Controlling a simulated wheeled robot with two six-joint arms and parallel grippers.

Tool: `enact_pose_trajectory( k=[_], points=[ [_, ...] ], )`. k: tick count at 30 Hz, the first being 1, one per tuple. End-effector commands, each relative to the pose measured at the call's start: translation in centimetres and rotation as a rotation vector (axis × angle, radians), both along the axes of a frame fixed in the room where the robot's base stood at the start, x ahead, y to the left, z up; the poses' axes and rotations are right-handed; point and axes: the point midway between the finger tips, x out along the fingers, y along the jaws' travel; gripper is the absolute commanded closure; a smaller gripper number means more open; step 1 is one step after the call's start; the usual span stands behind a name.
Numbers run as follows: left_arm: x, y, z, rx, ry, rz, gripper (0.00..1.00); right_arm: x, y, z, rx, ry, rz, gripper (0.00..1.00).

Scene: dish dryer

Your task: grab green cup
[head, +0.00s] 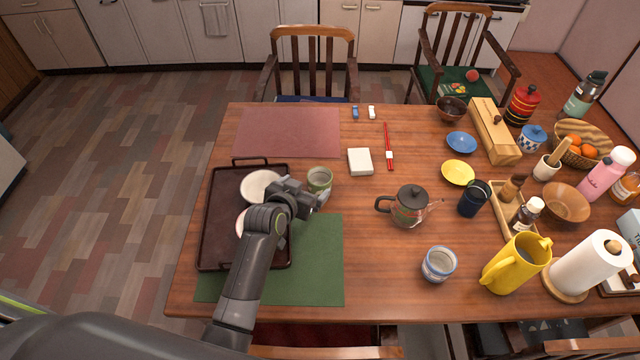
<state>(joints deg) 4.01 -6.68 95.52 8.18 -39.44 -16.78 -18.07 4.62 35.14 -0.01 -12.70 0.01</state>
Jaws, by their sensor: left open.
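A green cup (319,178) stands upright on the wooden table, just right of the dark tray. My left gripper (318,198) is beside the cup's near side, its fingers pointing right and partly overlapping the cup's lower edge in the picture. It is open. I cannot tell whether a finger touches the cup. My left arm reaches over the tray from the lower left. My right gripper is not in view.
The dark tray (212,225) holds white plates (260,187) under my arm. A green placemat (318,270) lies nearer, a red one (290,130) farther. A white box (360,161) and a teapot (409,207) stand to the right. Bare table lies between cup and teapot.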

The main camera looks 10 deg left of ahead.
Motion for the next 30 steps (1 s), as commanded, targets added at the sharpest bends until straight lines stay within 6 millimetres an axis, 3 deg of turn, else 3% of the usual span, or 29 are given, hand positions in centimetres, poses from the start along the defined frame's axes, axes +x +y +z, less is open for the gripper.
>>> enact_pose_trajectory(
  k=[9, 20, 30],
  points=[
    [3.7, -0.7, -2.0, 0.003, 0.000, -0.001, 0.10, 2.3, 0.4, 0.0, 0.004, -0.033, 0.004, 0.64],
    [5.2, -1.0, -2.9, 0.001, 0.000, 0.000, 0.10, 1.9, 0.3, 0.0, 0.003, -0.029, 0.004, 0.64],
    [7.9, -1.7, -4.9, 0.001, 0.000, 0.000, 0.10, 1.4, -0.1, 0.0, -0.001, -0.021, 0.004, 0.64]
  ],
)
